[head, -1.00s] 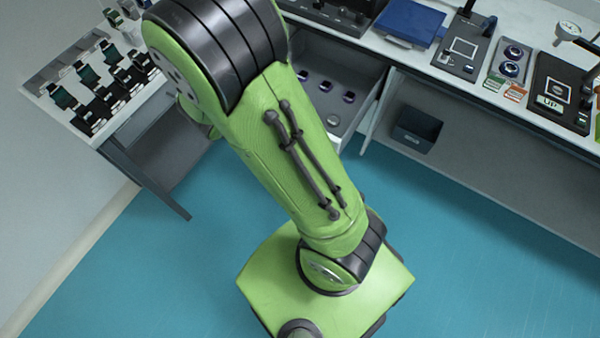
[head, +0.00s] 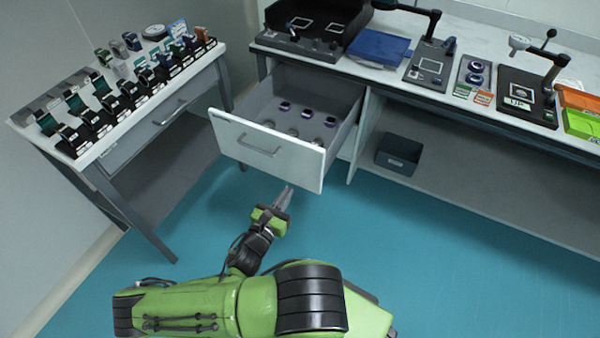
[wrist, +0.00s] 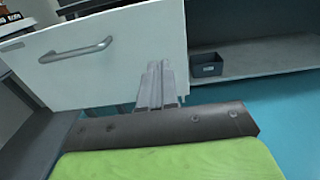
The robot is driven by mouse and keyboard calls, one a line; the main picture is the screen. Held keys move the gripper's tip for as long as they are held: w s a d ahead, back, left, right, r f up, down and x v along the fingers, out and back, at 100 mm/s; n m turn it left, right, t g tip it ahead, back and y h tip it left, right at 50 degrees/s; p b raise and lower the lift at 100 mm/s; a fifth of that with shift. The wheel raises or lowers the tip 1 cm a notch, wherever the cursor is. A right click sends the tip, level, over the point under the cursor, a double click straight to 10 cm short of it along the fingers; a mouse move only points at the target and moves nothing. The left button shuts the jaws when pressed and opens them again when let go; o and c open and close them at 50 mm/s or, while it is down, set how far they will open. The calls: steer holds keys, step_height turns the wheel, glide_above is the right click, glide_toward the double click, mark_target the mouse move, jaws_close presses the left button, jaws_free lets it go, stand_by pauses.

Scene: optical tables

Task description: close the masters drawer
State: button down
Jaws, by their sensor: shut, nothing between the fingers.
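The masters drawer (head: 262,150) is pulled well out from under the long bench in the head view. Several small round dark-topped pieces stand inside it. Its white front has a grey bar handle (head: 258,146). My gripper (head: 286,190) is shut and empty, just in front of and below the lower right part of the drawer front. In the wrist view the drawer front (wrist: 120,50) fills the upper left, with its handle at left. The shut fingers (wrist: 156,68) point at its lower right part. I cannot tell whether they touch it.
A side table (head: 105,150) with several dark holders and its own shut drawer stands at left. The bench top (head: 385,78) carries a blue case and instruments. A dark bin (head: 399,155) sits on the shelf right of the drawer. The blue floor in front is clear.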

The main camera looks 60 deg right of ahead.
mark_target(308, 161)
steer(key=d, duration=0.3)
steer(key=d+b, duration=0.1)
steer(key=d, duration=0.2)
steer(key=d+b, duration=0.1)
steer(key=d, duration=0.3)
steer(key=shift+w+f, duration=0.1)
steer(key=shift+w, duration=0.3)
steer(key=shift+d, duration=0.4)
steer(key=shift+w, duration=0.1)
